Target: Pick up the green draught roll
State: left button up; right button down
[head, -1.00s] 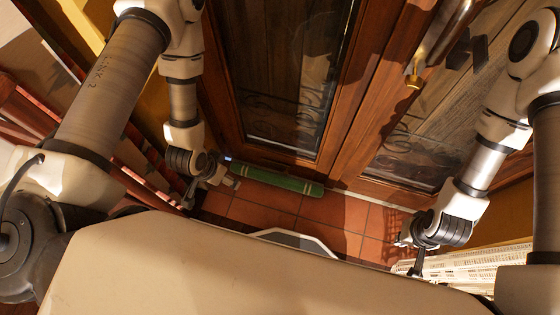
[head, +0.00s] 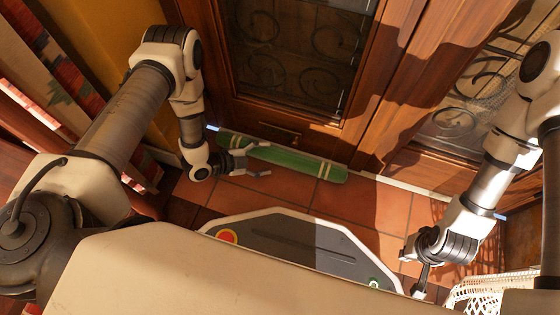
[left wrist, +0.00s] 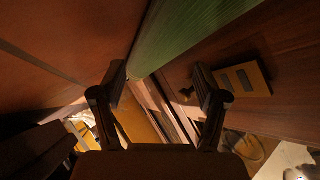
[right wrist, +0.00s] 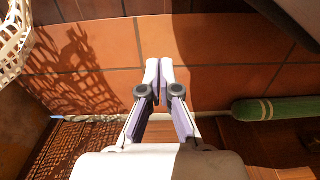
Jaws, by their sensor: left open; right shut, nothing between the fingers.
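The green draught roll (head: 300,163) lies on the tiled floor along the foot of the wooden doors, with pale bands near its ends. My left gripper (head: 264,160) is open at the roll's left half, its fingers reaching over or beside it; I cannot tell the height between them. In the left wrist view the roll (left wrist: 190,32) runs past beyond the open fingers (left wrist: 160,80), with nothing held. My right gripper (head: 421,280) is shut and empty, well to the right of the roll. The right wrist view shows its closed fingertips (right wrist: 160,65) and the roll's banded end (right wrist: 275,108) at right.
The glazed wooden doors (head: 365,100) stand right behind the roll. A white wicker basket (head: 490,290) is at the lower right. A patterned textile (head: 45,45) hangs at the left. Bare terracotta tiles (head: 375,205) lie in front of the roll and to its right.

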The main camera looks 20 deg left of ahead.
aim_at(275, 158)
pick_arm(q)
jog(key=b+x, duration=0.4)
jog(key=x, duration=0.1)
jog(key=shift+f, duration=0.35)
pick_arm(e)
jog(key=shift+t, duration=0.3)
jog(key=f, duration=0.1)
jog(key=w+f, duration=0.1)
jog(key=f, duration=0.3)
jog(key=shift+w+f, duration=0.2)
jog(key=shift+w, duration=0.1)
pick_arm(q)
jog(key=shift+r, duration=0.2)
pick_arm(e)
jog(key=shift+r, duration=0.2)
pick_arm(q)
jog(key=c, duration=1.3)
jog(key=shift+d, duration=0.1)
jog(key=shift+r, duration=0.1)
pick_arm(e)
jog(key=shift+r, duration=0.1)
